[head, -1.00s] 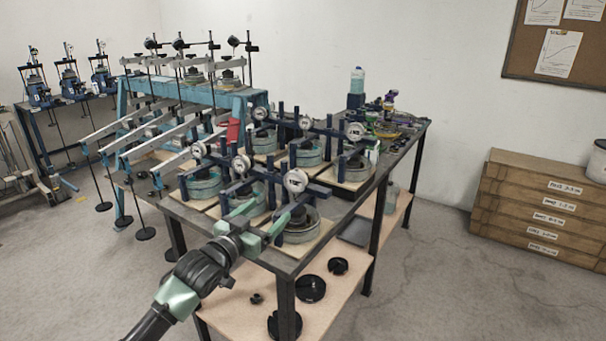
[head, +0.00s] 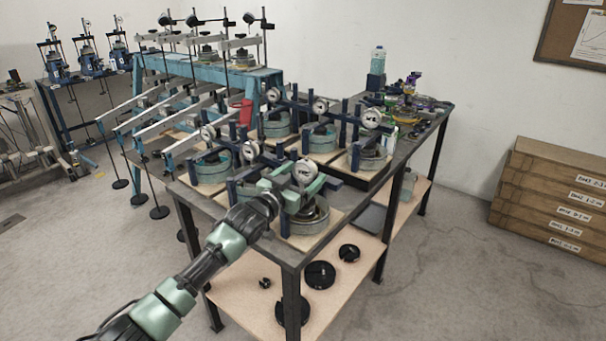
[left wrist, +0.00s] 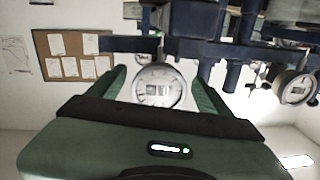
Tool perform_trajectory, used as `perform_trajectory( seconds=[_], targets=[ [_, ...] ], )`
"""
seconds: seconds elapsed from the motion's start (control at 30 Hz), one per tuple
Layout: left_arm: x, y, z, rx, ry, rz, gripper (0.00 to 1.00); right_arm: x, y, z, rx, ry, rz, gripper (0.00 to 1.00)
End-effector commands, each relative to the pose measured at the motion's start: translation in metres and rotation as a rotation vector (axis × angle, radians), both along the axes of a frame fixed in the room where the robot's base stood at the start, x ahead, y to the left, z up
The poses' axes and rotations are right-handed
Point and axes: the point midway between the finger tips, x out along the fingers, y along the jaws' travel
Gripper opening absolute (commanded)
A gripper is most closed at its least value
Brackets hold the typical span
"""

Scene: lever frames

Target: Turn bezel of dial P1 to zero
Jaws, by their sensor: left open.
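Several round white dials sit on dark blue frames over round cells on the table; I cannot read which is labelled P1. The nearest dial (head: 305,172) is at the front of the table. It also shows in the left wrist view (left wrist: 160,86), face on, between the two green fingers. My left gripper (head: 300,182) is open around this dial, with a finger on each side and a gap to the left finger in the wrist view. I cannot tell whether the fingers touch the bezel. My right gripper is not in view.
Another dial (left wrist: 296,88) and dark blue bars (left wrist: 215,48) are close to the gripper in the wrist view. More dials (head: 371,118) stand behind. A blue lever frame (head: 215,75) with long beams is at the back left.

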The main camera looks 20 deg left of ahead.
Motion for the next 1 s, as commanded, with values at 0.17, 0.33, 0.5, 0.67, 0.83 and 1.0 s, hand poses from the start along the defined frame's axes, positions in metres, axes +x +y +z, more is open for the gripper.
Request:
perform_trajectory(
  seconds=[0.17,0.33,0.5,0.67,0.83,1.0],
  targets=[
    [0.001,-0.001,0.0,0.0,-0.001,-0.001,0.8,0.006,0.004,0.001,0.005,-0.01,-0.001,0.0],
    [0.001,-0.001,0.0,0.0,0.0,0.0,0.55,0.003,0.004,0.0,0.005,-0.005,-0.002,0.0],
    [0.001,0.0,0.0,0.0,0.0,0.0,0.17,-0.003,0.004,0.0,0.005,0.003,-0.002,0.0],
    [0.001,0.001,0.002,0.17,-0.041,0.0,0.17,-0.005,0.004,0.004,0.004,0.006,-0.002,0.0],
    [0.001,0.002,0.001,0.357,-0.089,-0.001,0.17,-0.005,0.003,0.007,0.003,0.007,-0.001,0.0],
    [0.001,0.002,0.001,0.366,-0.091,0.0,0.17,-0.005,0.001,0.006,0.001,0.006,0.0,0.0]
  ],
)
